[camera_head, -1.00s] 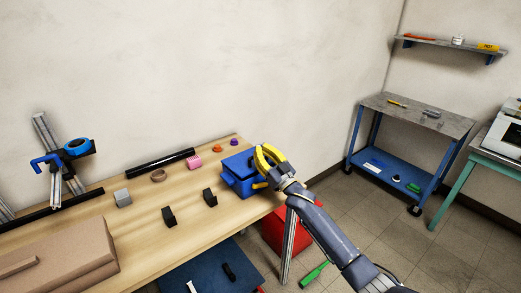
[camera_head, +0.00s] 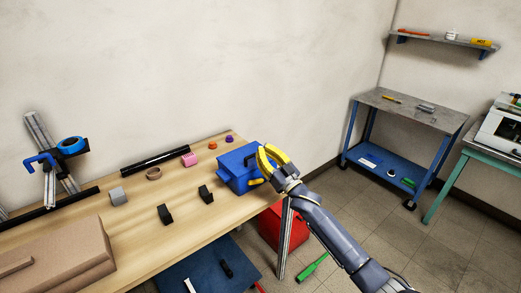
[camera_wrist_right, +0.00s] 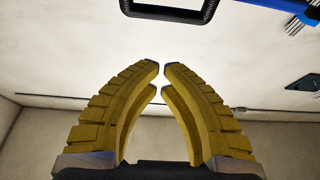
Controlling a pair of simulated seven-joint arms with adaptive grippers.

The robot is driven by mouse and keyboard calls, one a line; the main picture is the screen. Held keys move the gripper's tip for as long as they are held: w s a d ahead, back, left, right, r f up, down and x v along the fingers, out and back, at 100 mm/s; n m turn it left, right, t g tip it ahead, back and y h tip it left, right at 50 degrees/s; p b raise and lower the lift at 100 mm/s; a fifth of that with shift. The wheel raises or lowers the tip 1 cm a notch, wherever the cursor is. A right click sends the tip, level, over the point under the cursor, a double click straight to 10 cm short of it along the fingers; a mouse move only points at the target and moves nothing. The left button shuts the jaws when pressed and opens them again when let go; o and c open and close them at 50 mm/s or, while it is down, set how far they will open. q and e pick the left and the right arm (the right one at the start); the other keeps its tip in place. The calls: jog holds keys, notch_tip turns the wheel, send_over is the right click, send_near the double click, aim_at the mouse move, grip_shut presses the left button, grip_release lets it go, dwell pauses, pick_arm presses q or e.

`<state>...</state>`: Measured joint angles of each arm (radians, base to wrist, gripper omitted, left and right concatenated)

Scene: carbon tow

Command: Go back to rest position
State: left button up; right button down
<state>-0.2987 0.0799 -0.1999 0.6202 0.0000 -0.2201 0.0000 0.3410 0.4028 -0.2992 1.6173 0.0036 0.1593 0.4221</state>
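My right gripper (camera_head: 265,150), with yellow fingers, is raised at the right end of the workbench, in front of a blue box (camera_head: 233,168) in the head view. Whether it touches the box cannot be told. In the right wrist view the gripper (camera_wrist_right: 160,68) has its two fingertips nearly meeting, with a narrow gap and nothing between them. Pale surfaces fill the background there. My left gripper is not in view.
The wooden workbench (camera_head: 135,240) holds a brown block (camera_head: 62,255), small dark blocks, a pink piece (camera_head: 189,159) and a black tube (camera_head: 155,161). A red bin (camera_head: 270,228) stands below. A blue cart (camera_head: 405,165) stands right, across open floor.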

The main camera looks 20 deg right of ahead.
jog(key=s+f+n+g+h, duration=0.1)
jog(key=s+f+g+h, duration=0.55)
jog(key=s+f, duration=1.4)
jog(key=s+d+f+n+g+h, duration=0.1)
jog(key=s+d+f+g+h, duration=0.2)
jog(key=s, duration=0.9)
jog(key=s+d+f+n+g+h, duration=0.1)
jog(key=s+d+g+h, duration=0.25)
jog(key=s, duration=0.85)
jog(key=s+a+f+g+y, duration=0.2)
jog(key=f, duration=1.4)
jog(key=s+a+f+g+y, duration=0.1)
jog(key=a+f+g+y, duration=0.15)
jog(key=f, duration=1.35)
jog(key=s+f+m+g, duration=0.2)
jog(key=s+f+m, duration=0.1)
jog(key=s+f, duration=1.6)
jog(key=s, duration=0.2)
jog(key=shift+s+a+f, duration=0.15)
jog(key=shift+s+f, duration=0.1)
jog(key=shift+s, duration=0.15)
jog(key=shift+y, duration=0.25)
